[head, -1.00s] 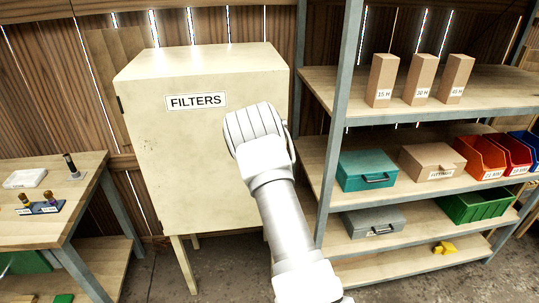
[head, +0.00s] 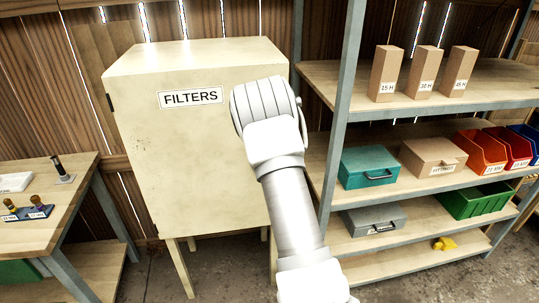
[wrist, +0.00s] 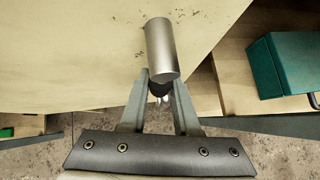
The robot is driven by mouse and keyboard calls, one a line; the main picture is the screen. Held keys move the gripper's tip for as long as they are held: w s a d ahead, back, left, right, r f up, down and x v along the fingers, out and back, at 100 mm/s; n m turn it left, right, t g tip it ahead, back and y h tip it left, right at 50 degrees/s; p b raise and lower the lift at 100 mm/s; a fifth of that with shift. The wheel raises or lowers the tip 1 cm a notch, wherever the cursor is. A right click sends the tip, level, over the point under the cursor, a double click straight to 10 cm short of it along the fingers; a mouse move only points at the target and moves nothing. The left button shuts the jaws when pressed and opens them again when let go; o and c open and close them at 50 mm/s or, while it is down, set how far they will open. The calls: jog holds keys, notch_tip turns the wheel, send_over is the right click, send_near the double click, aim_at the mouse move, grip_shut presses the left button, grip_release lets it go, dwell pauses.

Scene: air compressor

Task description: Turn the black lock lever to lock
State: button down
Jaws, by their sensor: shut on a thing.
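The cream cabinet (head: 185,150) marked FILTERS stands at the centre left of the head view, with its door closed. In the wrist view its pale face (wrist: 80,50) fills the upper left. My gripper (wrist: 160,80) is at this face, with its fingers closed around a small dark piece (wrist: 158,90), apparently the black lock lever. A silver cylinder (wrist: 162,48) sticks out just above the fingertips and partly covers it. The lever's angle cannot be told. In the head view my arm hides the gripper and lever at the cabinet's right edge.
A shelf unit (head: 335,130) stands close to the right, with a teal case (head: 368,167), boxes and bins. The teal case also shows in the wrist view (wrist: 285,62). A wooden workbench (head: 70,180) stands at the left. Bare floor shows in front of the cabinet.

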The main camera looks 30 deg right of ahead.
jog(key=shift+a, duration=0.1)
jog(key=c, duration=0.9)
grip_release()
jog(key=p+v, duration=0.1)
jog(key=v, duration=1.6)
jog(key=shift+s+a+r, duration=0.1)
jog(key=shift+s, duration=0.1)
